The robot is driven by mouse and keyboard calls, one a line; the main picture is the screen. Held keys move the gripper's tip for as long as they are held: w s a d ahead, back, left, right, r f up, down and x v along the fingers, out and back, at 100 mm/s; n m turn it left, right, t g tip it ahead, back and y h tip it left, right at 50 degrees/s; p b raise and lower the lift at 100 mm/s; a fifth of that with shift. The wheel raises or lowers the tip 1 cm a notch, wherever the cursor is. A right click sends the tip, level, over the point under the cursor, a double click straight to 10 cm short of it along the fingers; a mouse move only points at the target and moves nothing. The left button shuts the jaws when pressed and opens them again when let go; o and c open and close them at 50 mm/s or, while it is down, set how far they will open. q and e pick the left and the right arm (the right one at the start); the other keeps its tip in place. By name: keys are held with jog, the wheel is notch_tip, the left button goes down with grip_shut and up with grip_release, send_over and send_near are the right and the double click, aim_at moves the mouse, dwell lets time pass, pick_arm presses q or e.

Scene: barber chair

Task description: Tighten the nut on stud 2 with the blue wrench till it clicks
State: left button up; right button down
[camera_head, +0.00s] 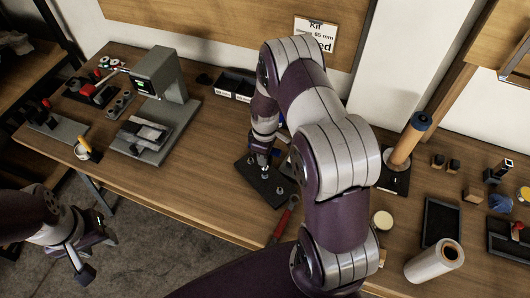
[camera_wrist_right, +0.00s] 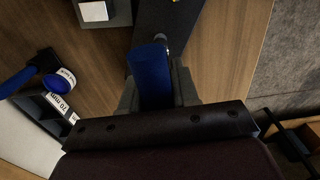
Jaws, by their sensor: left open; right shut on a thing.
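My right gripper (camera_head: 262,156) is over a black plate (camera_head: 254,187) on the workbench. In the right wrist view the gripper (camera_wrist_right: 155,90) is shut on a blue handle, which I take to be the blue wrench (camera_wrist_right: 151,72). Its far end reaches over the black plate (camera_wrist_right: 178,18), beside a small metal part (camera_wrist_right: 163,38). Studs (camera_head: 280,190) stand on the plate; I cannot tell which is stud 2, or whether the wrench is around a nut. My left gripper (camera_head: 88,258) is open and empty, left of the bench over the floor.
A red-handled tool (camera_head: 284,218) lies by the plate's near edge. Black bins (camera_head: 234,86) stand behind. A grey machine (camera_head: 160,80) stands left and a paper-roll holder (camera_head: 408,142) right. Another blue tool (camera_wrist_right: 18,82) shows in the wrist view. Bare bench lies left of the plate.

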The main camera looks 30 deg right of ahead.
jog(key=shift+f, duration=0.35)
jog(key=shift+f+b, duration=0.55)
jog(key=shift+f, duration=0.2)
dwell(0.5)
jog(key=m, duration=0.9)
jog(key=shift+p, duration=0.3)
jog(key=m, duration=0.4)
jog(key=shift+m, duration=0.4)
